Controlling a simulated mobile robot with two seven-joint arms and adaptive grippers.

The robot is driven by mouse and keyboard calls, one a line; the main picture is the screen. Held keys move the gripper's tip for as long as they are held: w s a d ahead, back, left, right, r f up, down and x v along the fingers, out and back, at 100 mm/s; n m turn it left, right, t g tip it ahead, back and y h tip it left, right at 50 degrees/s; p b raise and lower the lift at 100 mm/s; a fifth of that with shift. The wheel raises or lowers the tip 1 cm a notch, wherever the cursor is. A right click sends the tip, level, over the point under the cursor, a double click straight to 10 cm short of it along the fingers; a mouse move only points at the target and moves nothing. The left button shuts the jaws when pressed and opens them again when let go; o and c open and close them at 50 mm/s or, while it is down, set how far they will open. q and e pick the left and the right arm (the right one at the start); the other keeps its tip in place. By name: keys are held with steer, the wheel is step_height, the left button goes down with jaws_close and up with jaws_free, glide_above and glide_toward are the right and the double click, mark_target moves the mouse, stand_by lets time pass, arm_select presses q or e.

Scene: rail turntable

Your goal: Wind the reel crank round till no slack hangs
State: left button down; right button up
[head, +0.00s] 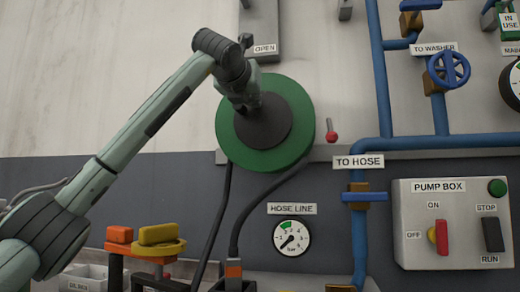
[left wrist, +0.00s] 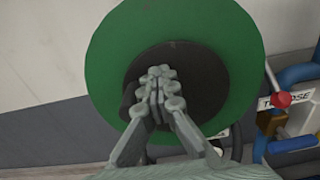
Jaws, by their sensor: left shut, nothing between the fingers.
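The reel (head: 297,112) is a green disc with a dark round hub (head: 265,130) on the wall; it also fills the upper middle of the left wrist view (left wrist: 105,60). My left gripper (head: 246,105) is in front of the hub, its fingers (left wrist: 158,85) shut together with nothing between them. I cannot tell whether the fingertips touch the hub. No crank handle shows clearly; the gripper covers part of the hub. A lever with a red knob (head: 332,137) stands just right of the reel. Black hose (head: 240,225) hangs in a curve below the reel. My right gripper is out of view.
Blue pipes (head: 385,100) with a blue handwheel (head: 448,70) run on the right. A pump box (head: 408,245) and a hose line gauge (head: 292,237) are lower right. A yellow-topped fitting (head: 160,238) stands lower left. The wall left of the reel is mostly bare.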

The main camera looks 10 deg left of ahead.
mark_target(235, 108)
arm_select(q)
steer(key=shift+s+a+b, duration=0.2)
steer(key=shift+a+b, duration=0.15)
steer(key=shift+a, duration=0.8)
steer(key=shift+a+f, duration=0.1)
steer(key=shift+f, duration=0.05)
steer(key=shift+a+f+b, duration=0.4)
steer(key=shift+b, duration=0.1)
steer(key=shift+a+f+b, duration=0.3)
steer(key=shift+f+b, duration=0.3)
steer(key=shift+f, duration=0.1)
